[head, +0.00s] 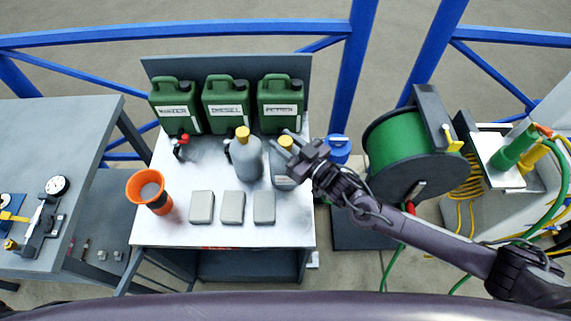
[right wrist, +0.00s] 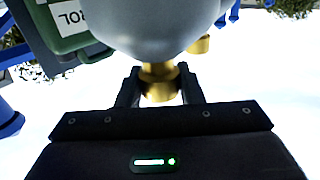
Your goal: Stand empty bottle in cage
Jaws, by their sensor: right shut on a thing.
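My right gripper (head: 296,145) is at the right side of the metal table. It is shut on the brass-yellow neck (right wrist: 160,82) of a grey bottle (head: 283,172); the bottle's rounded grey body (right wrist: 165,25) fills the top of the right wrist view. The gripper partly hides this bottle in the head view. Whether its base touches the table is unclear. A second grey bottle (head: 247,160) with a yellow cap stands just left of it. I cannot make out a cage for certain. My left gripper is not in view.
Green canisters (head: 228,107) line the table's back. A blue container (head: 338,148) and a green hose reel (head: 405,145) are to the right.

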